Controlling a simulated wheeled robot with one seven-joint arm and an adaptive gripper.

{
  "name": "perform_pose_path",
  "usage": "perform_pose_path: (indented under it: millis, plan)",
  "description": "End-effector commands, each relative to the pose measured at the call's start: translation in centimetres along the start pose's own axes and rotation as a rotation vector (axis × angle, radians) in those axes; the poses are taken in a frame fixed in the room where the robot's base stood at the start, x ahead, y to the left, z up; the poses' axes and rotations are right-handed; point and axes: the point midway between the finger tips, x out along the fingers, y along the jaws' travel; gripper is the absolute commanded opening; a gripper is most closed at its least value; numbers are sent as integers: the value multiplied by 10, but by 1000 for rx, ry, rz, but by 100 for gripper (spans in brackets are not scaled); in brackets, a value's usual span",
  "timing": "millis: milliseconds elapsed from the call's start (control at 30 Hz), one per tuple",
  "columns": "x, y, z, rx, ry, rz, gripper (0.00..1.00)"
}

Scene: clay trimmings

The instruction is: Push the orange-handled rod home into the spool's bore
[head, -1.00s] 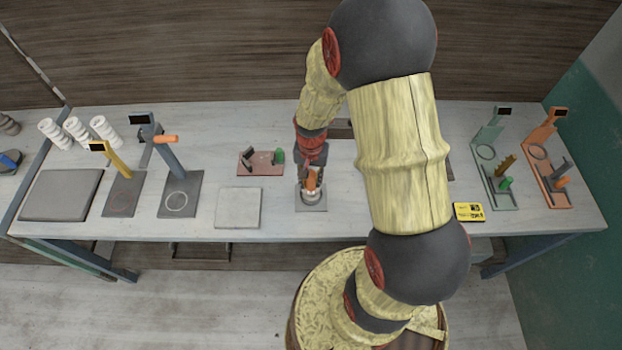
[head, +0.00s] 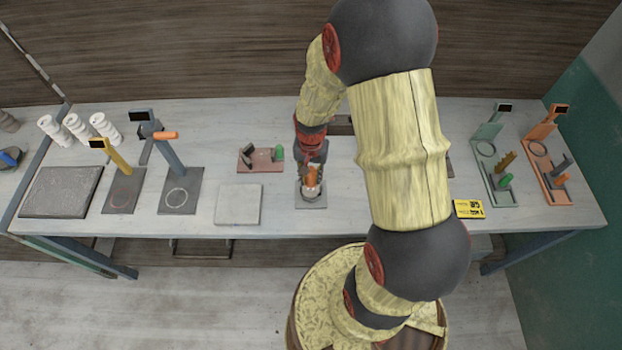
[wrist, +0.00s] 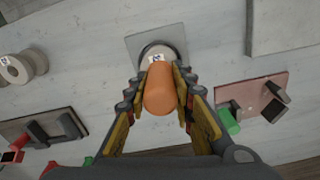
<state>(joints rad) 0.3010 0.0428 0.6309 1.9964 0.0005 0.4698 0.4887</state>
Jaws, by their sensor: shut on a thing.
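The orange-handled rod (wrist: 160,90) is between the fingers of my gripper (wrist: 163,80), which is shut on its orange handle. In the head view the orange handle (head: 312,176) shows below my wrist, over the spool (head: 312,193). The spool is pale and round and stands in a dark ring on a grey square plate (head: 311,206). The rod's shaft and the bore are hidden behind the handle, so I cannot tell how deep the rod sits.
A pink fixture (head: 260,161) with a green knob is left of the spool plate. A pale square slab (head: 239,204) lies nearer the front. Grey stands are at left, white spools (head: 76,128) at back left. A yellow meter (head: 468,209) and green and orange fixtures are at right.

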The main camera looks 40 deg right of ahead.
Motion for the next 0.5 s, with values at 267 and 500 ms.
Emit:
perform_pose_path:
  millis: [267, 500]
  plan:
    - [2, 2, 4, 0, -8, 4, 0]
    - [-9, 1, 2, 0, -6, 3, 0]
